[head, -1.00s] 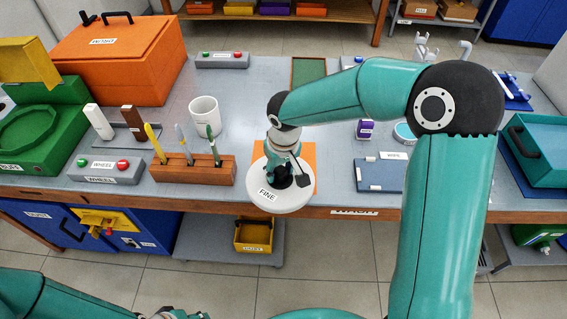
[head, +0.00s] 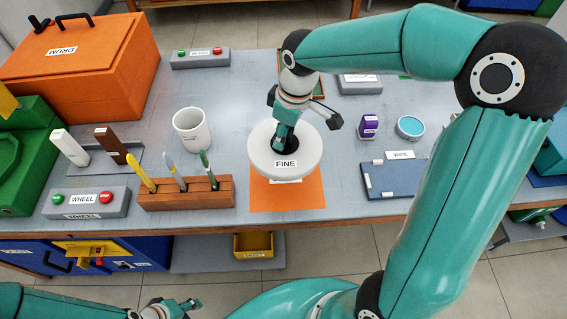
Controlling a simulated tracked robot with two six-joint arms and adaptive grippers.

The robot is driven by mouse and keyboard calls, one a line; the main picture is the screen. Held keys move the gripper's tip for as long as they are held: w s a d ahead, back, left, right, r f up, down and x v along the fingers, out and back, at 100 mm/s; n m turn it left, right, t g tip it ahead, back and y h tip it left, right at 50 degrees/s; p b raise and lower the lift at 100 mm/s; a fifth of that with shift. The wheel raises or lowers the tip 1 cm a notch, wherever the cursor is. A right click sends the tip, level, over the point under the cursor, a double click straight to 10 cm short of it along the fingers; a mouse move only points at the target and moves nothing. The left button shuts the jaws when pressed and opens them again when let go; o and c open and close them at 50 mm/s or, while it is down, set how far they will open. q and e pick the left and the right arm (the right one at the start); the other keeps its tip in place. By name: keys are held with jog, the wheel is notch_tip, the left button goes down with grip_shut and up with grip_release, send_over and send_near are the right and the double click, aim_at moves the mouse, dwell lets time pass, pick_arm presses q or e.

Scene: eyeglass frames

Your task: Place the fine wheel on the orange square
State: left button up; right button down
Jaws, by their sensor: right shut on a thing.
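The fine wheel (head: 262,157) is a white disc with a FINE label on its front edge. My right gripper (head: 290,142) is above it and shut on its dark central hub. The orange square (head: 300,197) lies flat on the grey bench; its front part shows, and the wheel covers its back part. I cannot tell whether the wheel touches the square or hangs above it. My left gripper (head: 172,308) is low at the bottom edge, away from the bench top, partly cut off, and its jaws are unclear.
A wooden holder (head: 190,193) with several tools stands left of the square, with a white mug (head: 191,130) behind it. A blue WIPE board (head: 397,180) lies to the right. A WHEEL start/stop box (head: 86,202) is at the left front. Bench front edge is close to the square.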

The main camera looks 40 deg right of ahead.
notch_tip(320, 180, down, 12)
jog(key=shift+f, duration=0.1)
dwell(0.4)
jog(key=shift+d+f+b, duration=0.1)
jog(key=shift+b, duration=0.2)
jog(key=c, duration=0.6)
grip_release()
jog(key=r, duration=0.4)
jog(key=s+r, duration=0.1)
jog(key=r, duration=0.7)
jog(key=shift+s+d+p, duration=0.3)
jog(key=shift+d+p, duration=0.1)
